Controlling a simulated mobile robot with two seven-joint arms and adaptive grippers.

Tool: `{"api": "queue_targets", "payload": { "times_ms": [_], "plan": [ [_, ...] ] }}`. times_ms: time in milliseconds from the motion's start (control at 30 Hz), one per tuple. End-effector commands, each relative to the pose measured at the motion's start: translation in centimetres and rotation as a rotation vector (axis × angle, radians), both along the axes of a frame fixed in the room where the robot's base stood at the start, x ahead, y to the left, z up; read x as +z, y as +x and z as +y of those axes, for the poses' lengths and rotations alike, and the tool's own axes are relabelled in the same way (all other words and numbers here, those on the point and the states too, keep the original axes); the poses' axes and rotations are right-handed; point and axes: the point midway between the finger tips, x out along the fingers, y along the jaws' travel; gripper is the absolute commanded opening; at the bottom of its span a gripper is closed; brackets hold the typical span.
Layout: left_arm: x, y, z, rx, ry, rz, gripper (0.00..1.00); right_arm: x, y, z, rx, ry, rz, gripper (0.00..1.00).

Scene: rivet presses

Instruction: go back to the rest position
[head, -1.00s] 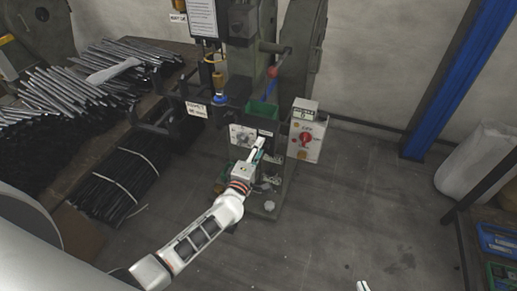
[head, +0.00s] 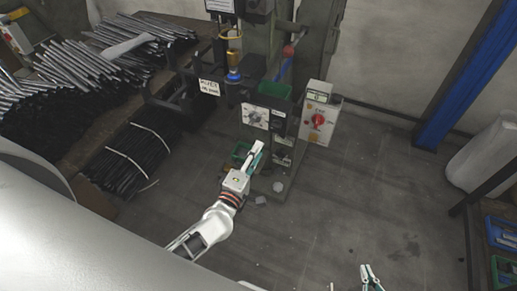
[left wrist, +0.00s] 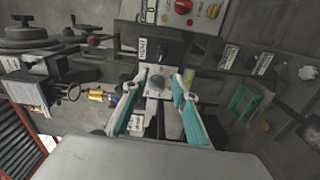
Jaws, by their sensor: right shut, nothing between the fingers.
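My left gripper (head: 256,150) is in front of the rivet press (head: 270,45), below the control panel with the round dial (head: 256,115). In the left wrist view its two teal-padded fingers (left wrist: 158,90) stand apart with nothing held between them. My right gripper (head: 371,276) shows at the bottom edge of the head view, over the floor. It is shut and empty, and most of the right arm is out of view.
A control box with a red knob (head: 319,120) is on the press's right side. Black and grey rods (head: 65,80) lie piled on the left, with a strapped bundle (head: 128,160) below. Blue bins (head: 503,232) stand far right. Open floor (head: 350,200) lies between.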

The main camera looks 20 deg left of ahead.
Motion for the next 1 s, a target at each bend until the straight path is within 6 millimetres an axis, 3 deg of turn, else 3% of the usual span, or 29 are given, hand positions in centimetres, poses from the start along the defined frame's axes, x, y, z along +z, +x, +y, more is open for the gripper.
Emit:
{"api": "queue_targets", "payload": {
  "times_ms": [433, 567, 667, 800, 1000],
  "plan": [
    [0.0, 0.0, 0.0, -0.001, 0.002, 0.0, 0.28, 0.0, 0.0, 0.0, 0.0, 0.001, -0.001, 0.0],
    [-0.4, -1.2, -0.9, -0.042, 0.099, 0.007, 0.28, 0.0, 0.0, 0.1, 0.0, 0.001, -0.001, 0.0],
    [-1.5, -3.8, -2.6, -0.132, 0.313, 0.024, 0.28, 0.0, 0.0, 0.1, 0.0, 0.001, -0.002, 0.0],
    [-4.6, -9.1, -4.7, -0.304, 0.754, 0.07, 0.28, 0.0, 0.0, 0.1, 0.0, 0.001, -0.002, 0.0],
    [-9.5, -16.2, -3.8, -0.524, 1.33, 0.162, 0.28, 0.0, 0.0, 0.1, 0.0, 0.001, -0.001, 0.0]
  ]
}}
